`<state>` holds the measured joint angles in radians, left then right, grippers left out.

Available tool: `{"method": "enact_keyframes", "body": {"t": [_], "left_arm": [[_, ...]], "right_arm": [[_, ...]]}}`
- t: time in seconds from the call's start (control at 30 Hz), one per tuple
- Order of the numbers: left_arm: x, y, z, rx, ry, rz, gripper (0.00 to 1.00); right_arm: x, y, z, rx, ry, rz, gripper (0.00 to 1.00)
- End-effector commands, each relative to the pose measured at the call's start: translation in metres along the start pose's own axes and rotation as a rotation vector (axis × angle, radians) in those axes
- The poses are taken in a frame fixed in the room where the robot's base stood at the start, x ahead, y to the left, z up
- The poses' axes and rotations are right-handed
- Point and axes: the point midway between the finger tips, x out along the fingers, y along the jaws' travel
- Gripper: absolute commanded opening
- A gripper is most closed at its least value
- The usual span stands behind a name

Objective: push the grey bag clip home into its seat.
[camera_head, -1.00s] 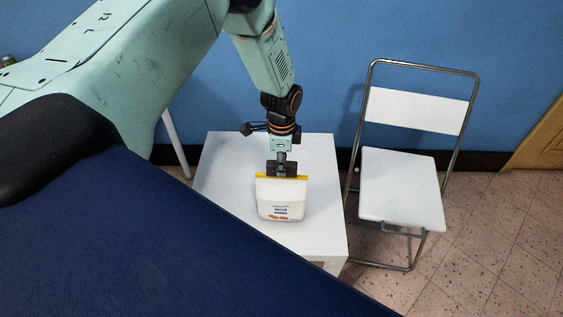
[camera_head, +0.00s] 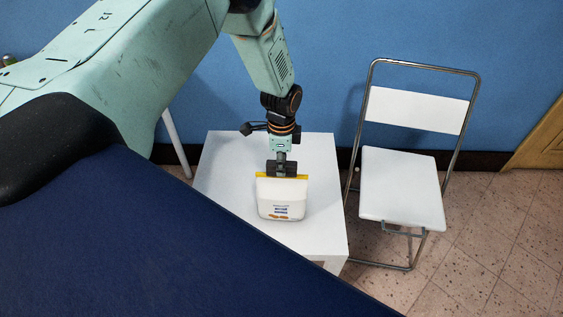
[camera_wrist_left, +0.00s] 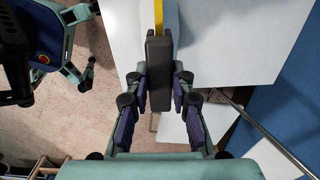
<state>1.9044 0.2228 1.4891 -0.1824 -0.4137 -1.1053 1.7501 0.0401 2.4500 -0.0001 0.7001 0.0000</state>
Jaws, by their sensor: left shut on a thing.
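The grey bag clip (camera_head: 281,169) is a dark block at the top edge of a white bag (camera_head: 282,196) with a yellow strip (camera_head: 302,177) along its top. My left gripper (camera_head: 281,158) comes down from above and is shut on the clip. In the left wrist view the clip (camera_wrist_left: 159,75) is between the fingers of my left gripper (camera_wrist_left: 160,88), and the yellow strip (camera_wrist_left: 158,14) runs on past its far end. The bag stands upright on a white table (camera_head: 225,185). I cannot tell how deep the clip sits on the strip. My right gripper is not in view.
A white folding chair (camera_head: 400,185) stands just right of the table. A blue wall (camera_head: 330,50) is behind both. A dark blue surface (camera_head: 150,240) fills the lower left. The tabletop around the bag is clear.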

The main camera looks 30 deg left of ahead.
Motion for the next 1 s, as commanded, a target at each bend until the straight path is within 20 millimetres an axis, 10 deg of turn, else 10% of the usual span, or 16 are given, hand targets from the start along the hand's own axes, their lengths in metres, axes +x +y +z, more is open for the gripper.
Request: {"method": "enact_keyframes", "body": {"t": [1.0], "left_arm": [[0.020, 0.000, 0.000, 0.000, 0.000, 0.000, 0.00]], "right_arm": [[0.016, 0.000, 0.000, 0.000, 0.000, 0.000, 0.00]]}}
